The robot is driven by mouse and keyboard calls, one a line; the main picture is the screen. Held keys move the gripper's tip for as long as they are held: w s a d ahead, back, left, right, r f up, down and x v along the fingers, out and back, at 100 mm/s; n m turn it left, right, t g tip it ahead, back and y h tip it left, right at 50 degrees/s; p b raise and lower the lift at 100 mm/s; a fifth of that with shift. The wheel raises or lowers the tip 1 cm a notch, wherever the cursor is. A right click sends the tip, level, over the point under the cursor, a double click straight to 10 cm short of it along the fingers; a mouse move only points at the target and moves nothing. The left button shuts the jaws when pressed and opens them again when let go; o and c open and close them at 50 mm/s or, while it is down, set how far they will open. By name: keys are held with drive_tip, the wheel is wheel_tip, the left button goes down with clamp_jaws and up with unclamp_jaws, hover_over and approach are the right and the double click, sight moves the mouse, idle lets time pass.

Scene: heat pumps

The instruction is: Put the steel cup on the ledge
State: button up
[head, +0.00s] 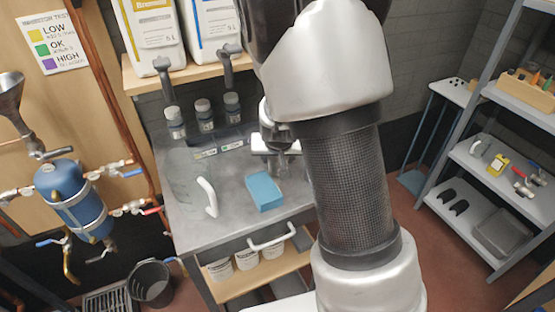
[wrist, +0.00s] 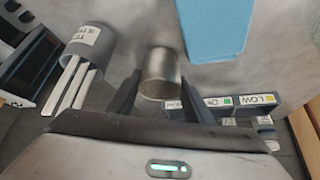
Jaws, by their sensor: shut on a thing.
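The steel cup (wrist: 161,74) is between the two dark fingers of my gripper (wrist: 160,82) in the wrist view, and the fingers are shut on it. The bench top shows behind the cup; I cannot tell how far it is from the surface. In the head view my gripper (head: 275,148) is over the back right of the metal bench (head: 180,205), partly hidden by my arm, and the cup is not clear there. A narrow strip with labels (head: 218,151) runs along the bench's back; the wrist view shows its LOW and OK labels (wrist: 238,101). I cannot tell whether this is the ledge.
A blue block (head: 264,191) and a white curved piece (head: 207,197) lie on the bench. Several small bottles (head: 203,115) stand at its back, under a wooden shelf (head: 150,82) with jugs. A grey pot of white strips (wrist: 90,48) is left of the cup in the wrist view.

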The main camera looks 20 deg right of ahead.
drive_tip(key=shift+f, duration=0.15)
drive_tip(key=o, duration=1)
drive_tip(key=shift+o, duration=0.2)
